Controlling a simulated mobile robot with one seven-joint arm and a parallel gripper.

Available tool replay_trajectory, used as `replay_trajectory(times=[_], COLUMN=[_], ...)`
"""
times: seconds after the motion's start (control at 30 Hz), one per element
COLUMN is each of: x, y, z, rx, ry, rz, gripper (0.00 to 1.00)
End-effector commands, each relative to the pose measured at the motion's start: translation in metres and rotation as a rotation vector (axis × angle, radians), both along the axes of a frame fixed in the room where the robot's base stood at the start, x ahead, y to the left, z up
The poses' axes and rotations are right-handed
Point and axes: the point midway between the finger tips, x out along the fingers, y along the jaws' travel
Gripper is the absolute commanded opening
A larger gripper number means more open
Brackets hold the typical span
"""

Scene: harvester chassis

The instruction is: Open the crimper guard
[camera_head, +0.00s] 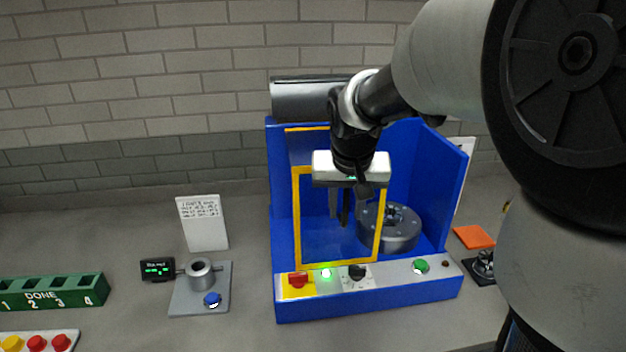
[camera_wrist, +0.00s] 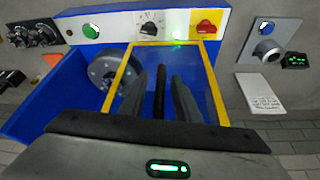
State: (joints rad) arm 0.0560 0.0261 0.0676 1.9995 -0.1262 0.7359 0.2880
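The crimper (camera_head: 285,230) is a blue housing with an open front and a round grey metal drum (camera_head: 400,228) inside at the right. Its guard is a yellow rectangular frame (camera_head: 297,215) standing upright across the left and middle of the front; it also shows in the wrist view (camera_wrist: 213,85). My gripper (camera_head: 347,208) is at the guard, pointing down, its fingers spread. In the wrist view, a dark upright bar (camera_wrist: 159,90), seemingly the guard's handle, stands between the fingers with narrow gaps. I cannot tell whether either finger touches it.
The crimper's front panel carries a red switch (camera_head: 298,279), a lit green lamp (camera_head: 326,274), a dark knob (camera_head: 357,271) and a green button (camera_head: 421,266). A grey fixture with a blue button (camera_head: 211,299) and a white card (camera_head: 203,224) stand to the left. Bench is clear between.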

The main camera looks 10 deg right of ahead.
Motion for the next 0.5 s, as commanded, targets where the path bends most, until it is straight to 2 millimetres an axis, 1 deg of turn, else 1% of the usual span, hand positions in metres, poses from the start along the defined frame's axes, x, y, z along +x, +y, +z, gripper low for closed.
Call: replay_trajectory(times=[0.13, 0.23, 0.37, 0.5], x=[-0.002, -0.006, -0.017, -0.03], y=[0.001, 0.002, 0.004, 0.007], z=[0.007, 0.02, 0.047, 0.079], rx=[0.0, 0.0, 0.0, 0.0], ry=[-0.003, -0.005, -0.007, -0.007], rz=[0.0, 0.0, 0.001, 0.0], gripper=[0.29, 0.29, 0.29, 0.29])
